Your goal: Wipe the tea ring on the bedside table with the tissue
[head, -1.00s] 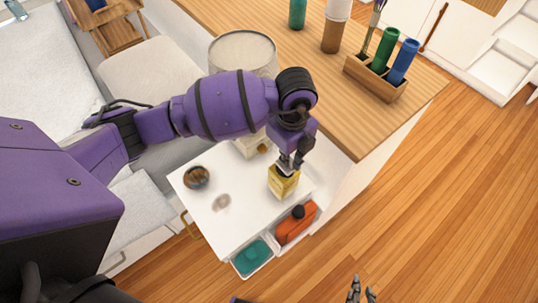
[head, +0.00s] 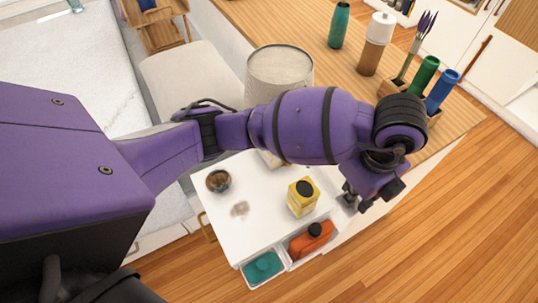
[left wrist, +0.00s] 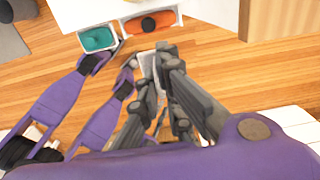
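The white bedside table (head: 265,232) carries a brownish-grey tea ring (head: 240,209) on its bare top. A yellow tissue box (head: 302,198) with a dark opening stands to the right of the ring. My left gripper (head: 355,198) is right of the box, beyond the table's right side, partly hidden by its wrist. A small pale piece, seemingly the tissue (left wrist: 150,66), shows between my left fingertips (left wrist: 158,62) in the left wrist view, and the fingers look shut on it. My right gripper is outside the head view; dark parts in the left wrist view do not show its state.
A dark round bowl (head: 218,181) sits at the table's left. A lampshade (head: 279,72) rises behind. A wooden counter (head: 300,30) borders the back. Wood floor is clear at right.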

